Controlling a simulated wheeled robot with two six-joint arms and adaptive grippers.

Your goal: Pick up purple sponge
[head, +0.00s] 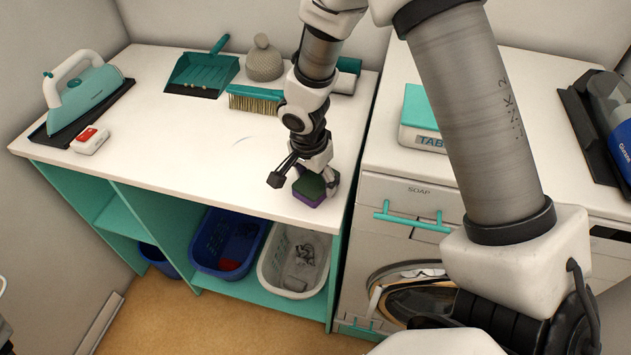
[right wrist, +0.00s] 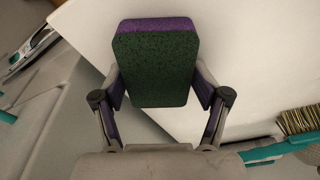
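The purple sponge (head: 308,190) has a dark green scouring face and a purple body. It is at the front right corner of the white worktop in the head view. My right gripper (head: 316,180) reaches down over it from above. In the right wrist view the sponge (right wrist: 155,68) sits between the two fingers of my right gripper (right wrist: 160,88), with a pad against each side. I cannot tell whether its underside touches the worktop. My left gripper is not in view.
On the worktop (head: 190,150) stand an iron (head: 82,97), a red and white box (head: 90,140), a dustpan (head: 203,72), a brush (head: 255,100) and a grey woven object (head: 264,62). A washing machine (head: 400,200) stands at right. Baskets (head: 293,262) are below.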

